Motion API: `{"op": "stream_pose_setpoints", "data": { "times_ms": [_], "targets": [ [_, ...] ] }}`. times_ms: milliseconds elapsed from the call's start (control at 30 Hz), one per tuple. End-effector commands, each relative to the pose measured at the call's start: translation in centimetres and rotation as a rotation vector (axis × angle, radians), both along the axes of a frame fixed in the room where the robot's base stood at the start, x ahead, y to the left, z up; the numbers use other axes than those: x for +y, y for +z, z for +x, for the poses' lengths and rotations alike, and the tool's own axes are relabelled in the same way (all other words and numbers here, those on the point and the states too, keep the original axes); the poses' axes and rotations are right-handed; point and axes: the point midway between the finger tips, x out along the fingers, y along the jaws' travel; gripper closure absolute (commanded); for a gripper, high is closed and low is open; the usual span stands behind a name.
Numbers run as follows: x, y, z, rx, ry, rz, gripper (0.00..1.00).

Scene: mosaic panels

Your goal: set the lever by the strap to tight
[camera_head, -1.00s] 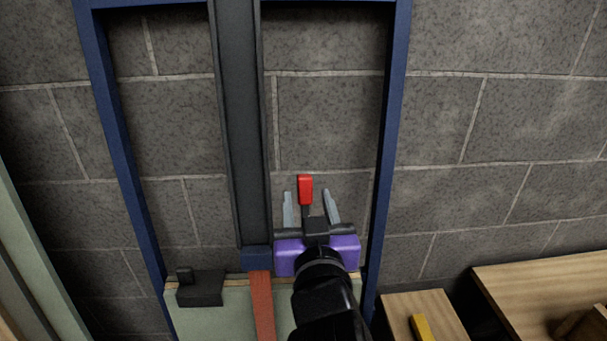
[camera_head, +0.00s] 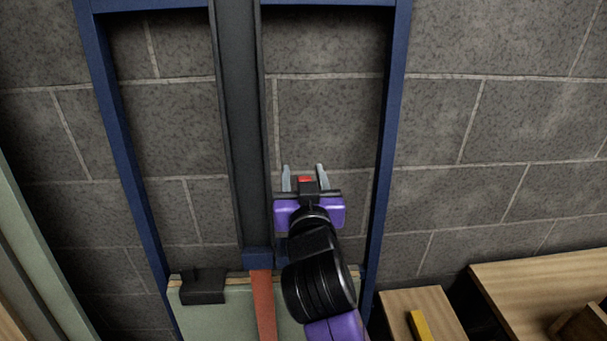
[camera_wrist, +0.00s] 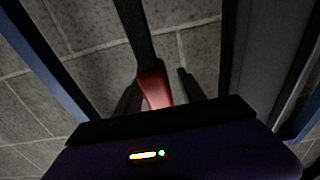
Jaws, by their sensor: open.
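The lever's red handle (camera_head: 305,180) shows just between the fingers of my open gripper (camera_head: 303,172), to the right of the dark upright post. In the wrist view the red handle (camera_wrist: 153,88) and its dark arm (camera_wrist: 134,32) stand between my two fingers (camera_wrist: 158,92). I cannot tell whether a finger touches the handle. My gripper body hides the lever's base. The orange-red strap (camera_head: 263,305) hangs below the post, in front of a pale green panel (camera_head: 225,318).
A blue frame (camera_head: 386,120) surrounds the dark post (camera_head: 239,120) on a grey block wall. A black block (camera_head: 203,286) sits on the panel's top edge. A wooden box (camera_head: 425,300) with a yellow piece (camera_head: 421,325) and a wooden surface (camera_head: 540,285) are at lower right.

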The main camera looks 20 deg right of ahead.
Motion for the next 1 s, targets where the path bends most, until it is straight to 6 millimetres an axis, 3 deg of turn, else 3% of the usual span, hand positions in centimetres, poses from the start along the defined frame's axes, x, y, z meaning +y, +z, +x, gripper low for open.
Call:
{"op": "stream_pose_setpoints", "data": {
  "times_ms": [67, 300, 333, 1000],
  "targets": [
    [-0.01, 0.0, -0.01, 0.0, 0.0, 0.0, 0.53],
    [-0.01, -0.01, -0.03, 0.0, 0.0, 0.0, 0.98],
    [-0.01, -0.01, -0.03, 0.0, 0.0, 0.0, 1.0],
    [0.01, -0.01, -0.05, 0.0, 0.0, 0.0, 1.0]
  ]
}}
